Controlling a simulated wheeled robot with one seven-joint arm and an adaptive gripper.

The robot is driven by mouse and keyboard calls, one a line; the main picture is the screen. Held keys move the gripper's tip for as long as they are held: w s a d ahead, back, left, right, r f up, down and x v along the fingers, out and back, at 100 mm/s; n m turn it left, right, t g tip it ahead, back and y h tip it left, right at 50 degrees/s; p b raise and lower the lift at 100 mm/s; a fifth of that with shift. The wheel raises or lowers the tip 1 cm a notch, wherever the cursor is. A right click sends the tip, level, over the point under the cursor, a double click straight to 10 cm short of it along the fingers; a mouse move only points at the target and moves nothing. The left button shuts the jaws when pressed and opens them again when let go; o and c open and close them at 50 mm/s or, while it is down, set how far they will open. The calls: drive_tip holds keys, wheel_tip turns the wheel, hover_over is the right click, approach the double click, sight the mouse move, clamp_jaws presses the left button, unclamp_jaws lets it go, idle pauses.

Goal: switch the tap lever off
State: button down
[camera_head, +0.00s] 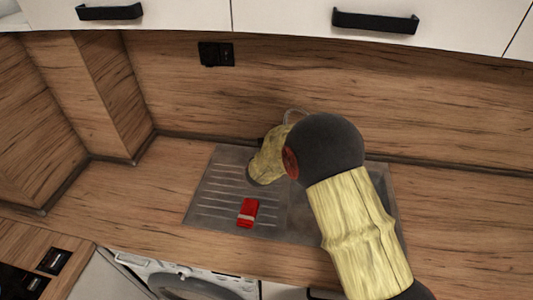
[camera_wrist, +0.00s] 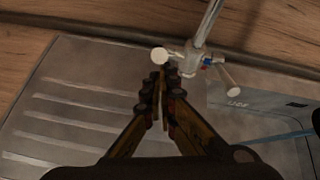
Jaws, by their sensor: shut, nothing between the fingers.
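The metal tap (camera_wrist: 205,30) stands at the back of the sink in the wrist view. A pale round-ended handle (camera_wrist: 159,56) sticks out on its left, and a second handle (camera_wrist: 231,82) slants down to its right. Small red and blue marks show near the tap's body. My gripper (camera_wrist: 164,82) is shut and empty, its fingertips just below the left handle in the picture. I cannot tell whether they touch it. In the head view only the thin curved spout (camera_head: 295,113) shows; my arm hides the handles and my fingers.
The sink unit (camera_head: 210,190) has a ribbed drainboard at left and a bowl (camera_wrist: 255,98) at right. A red box-like item (camera_head: 248,212) lies on the drainboard. The wooden splashback (camera_head: 330,90) rises behind, with black sockets (camera_head: 216,54). The counter left of the sink is clear.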

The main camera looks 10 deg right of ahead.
drive_tip(key=shift+w+d+r+g+y+p, duration=0.25)
drive_tip(key=shift+w+r+g+p, duration=0.5)
drive_tip(key=shift+p, duration=1.55)
drive_tip(key=shift+w+d+r+g+y+p, duration=0.4)
drive_tip(key=shift+r+p, duration=0.5)
drive_tip(key=shift+p, duration=1.4)
drive_tip(key=shift+w+a+r, duration=0.15)
drive_tip(key=shift+w, duration=0.05)
